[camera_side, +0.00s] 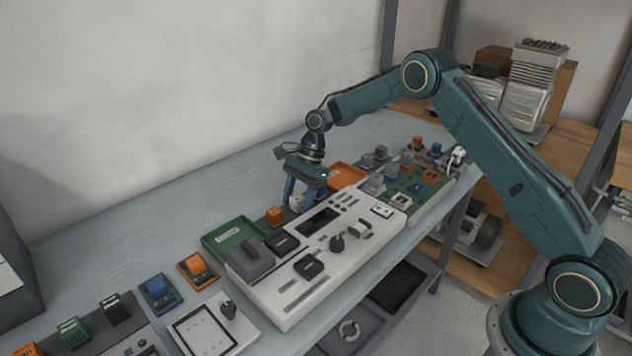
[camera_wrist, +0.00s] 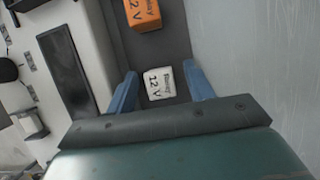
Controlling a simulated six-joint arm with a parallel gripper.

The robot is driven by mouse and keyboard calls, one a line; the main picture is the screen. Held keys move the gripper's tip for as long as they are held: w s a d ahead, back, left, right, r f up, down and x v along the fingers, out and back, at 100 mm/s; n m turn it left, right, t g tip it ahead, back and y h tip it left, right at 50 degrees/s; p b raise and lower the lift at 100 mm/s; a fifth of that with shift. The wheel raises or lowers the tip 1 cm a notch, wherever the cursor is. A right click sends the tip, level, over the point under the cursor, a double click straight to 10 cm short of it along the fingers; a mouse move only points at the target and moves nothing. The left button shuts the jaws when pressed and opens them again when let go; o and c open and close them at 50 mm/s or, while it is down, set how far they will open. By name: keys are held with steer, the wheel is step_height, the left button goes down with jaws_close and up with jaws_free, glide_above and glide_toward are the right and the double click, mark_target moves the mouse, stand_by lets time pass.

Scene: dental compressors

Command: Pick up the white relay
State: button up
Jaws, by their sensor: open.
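The white relay (camera_wrist: 158,84) sits on a dark grey strip, with "12 V" lettering on its upper face in the wrist view. In the side view the white relay (camera_side: 296,201) is partly hidden by my fingers. My gripper (camera_wrist: 162,80) is open, with one blue finger on each side of the relay and a visible gap on both sides. In the side view my gripper (camera_side: 303,192) points down over the strip behind the white panel. I cannot tell exactly how far the fingertips reach down beside the relay.
An orange relay (camera_wrist: 142,14) stands on the same strip; it also shows in the side view (camera_side: 274,215). The white control panel (camera_side: 290,309) lies in front of the strip. A green tray (camera_side: 212,243) and an orange tray (camera_side: 347,171) lie nearby. Bench behind the strip is clear.

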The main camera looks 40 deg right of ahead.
mark_target(296, 200)
steer(key=shift+c, duration=0.4)
steer(key=c, duration=1)
steer(key=shift+o, duration=0.2)
steer(key=shift+r, duration=0.15)
step_height(296, 200, up, 10)
steer(key=shift+f, duration=0.1)
steer(key=shift+a, duration=0.1)
steer(key=shift+s+a+r, duration=0.2)
steer(key=shift+s+a, duration=0.2)
steer(key=shift+a, duration=0.15)
steer(key=s+a+r, duration=0.1)
steer(key=s+a, duration=0.5)
steer(key=s, duration=0.3)
steer(key=s+a, duration=0.6)
steer(key=s, duration=0.2)
steer(key=shift+s+a+r, duration=0.35)
steer(key=shift+s, duration=0.05)
